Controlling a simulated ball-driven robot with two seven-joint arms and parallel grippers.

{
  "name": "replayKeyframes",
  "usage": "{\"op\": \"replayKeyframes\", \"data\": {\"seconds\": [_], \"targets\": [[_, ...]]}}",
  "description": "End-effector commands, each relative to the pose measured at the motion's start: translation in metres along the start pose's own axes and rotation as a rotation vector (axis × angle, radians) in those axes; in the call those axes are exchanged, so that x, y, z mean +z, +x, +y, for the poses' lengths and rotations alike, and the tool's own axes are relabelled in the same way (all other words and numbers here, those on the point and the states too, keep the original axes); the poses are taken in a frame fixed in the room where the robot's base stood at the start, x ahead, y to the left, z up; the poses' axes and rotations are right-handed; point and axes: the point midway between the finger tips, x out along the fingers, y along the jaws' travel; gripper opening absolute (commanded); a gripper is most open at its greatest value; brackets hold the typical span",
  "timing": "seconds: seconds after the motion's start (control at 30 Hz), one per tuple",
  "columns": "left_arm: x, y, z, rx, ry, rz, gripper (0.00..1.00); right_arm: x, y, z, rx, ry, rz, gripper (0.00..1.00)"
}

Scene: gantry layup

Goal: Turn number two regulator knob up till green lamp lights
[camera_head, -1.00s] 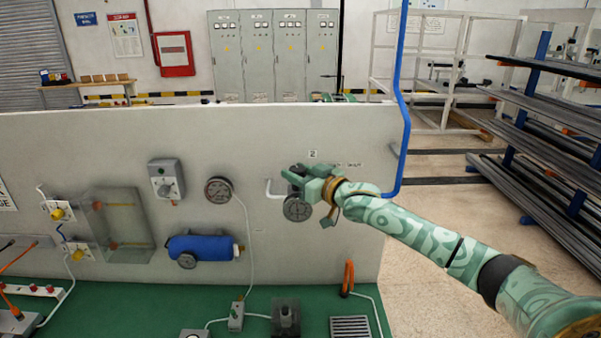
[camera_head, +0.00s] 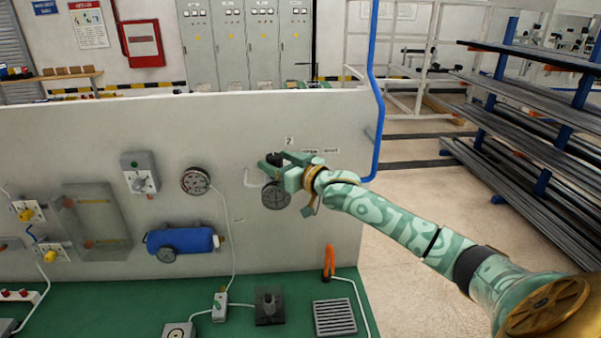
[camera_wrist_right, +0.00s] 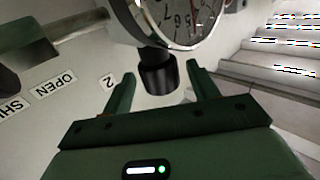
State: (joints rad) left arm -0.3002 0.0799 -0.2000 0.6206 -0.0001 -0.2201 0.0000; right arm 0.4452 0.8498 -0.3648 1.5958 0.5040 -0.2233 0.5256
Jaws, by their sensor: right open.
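The number 2 label (camera_head: 289,141) is on the pale panel, above the regulator's round gauge (camera_head: 276,195). My right gripper (camera_head: 269,160) is at the regulator, just above the gauge, and covers part of it. In the right wrist view, the black regulator knob (camera_wrist_right: 159,77) stands between the open fingers of my right gripper (camera_wrist_right: 160,88), with a gap on each side. The gauge dial (camera_wrist_right: 180,17) is beside the knob. The 2 label (camera_wrist_right: 108,82) shows too. I cannot make out a lit green lamp on the panel. My left gripper is not in view.
OPEN (camera_wrist_right: 55,85) and SHUT labels are on the panel near the knob. Left of the regulator are another gauge (camera_head: 195,181), a switch box (camera_head: 140,175) and a blue cylinder (camera_head: 181,240). A blue pipe (camera_head: 376,120) runs down the panel's right edge.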

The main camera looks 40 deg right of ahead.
Motion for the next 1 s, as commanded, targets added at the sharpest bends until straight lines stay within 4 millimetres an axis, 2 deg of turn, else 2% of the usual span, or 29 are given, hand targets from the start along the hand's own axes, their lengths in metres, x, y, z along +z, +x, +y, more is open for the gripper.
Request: {"op": "replayKeyframes", "data": {"seconds": [0.4, 0.6, 0.8, 1.0], "targets": [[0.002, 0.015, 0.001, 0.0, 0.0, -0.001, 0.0, 0.004, -0.093, -0.001, -0.002, -0.001, -0.005, 0.59], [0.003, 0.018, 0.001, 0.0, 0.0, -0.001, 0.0, 0.002, -0.128, -0.002, -0.002, 0.0, -0.003, 0.59], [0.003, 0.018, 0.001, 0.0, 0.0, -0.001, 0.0, 0.001, -0.146, -0.001, -0.002, 0.001, -0.001, 0.59], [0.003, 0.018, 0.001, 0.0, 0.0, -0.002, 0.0, 0.0, -0.15, -0.001, -0.002, 0.0, 0.001, 0.59]]}}
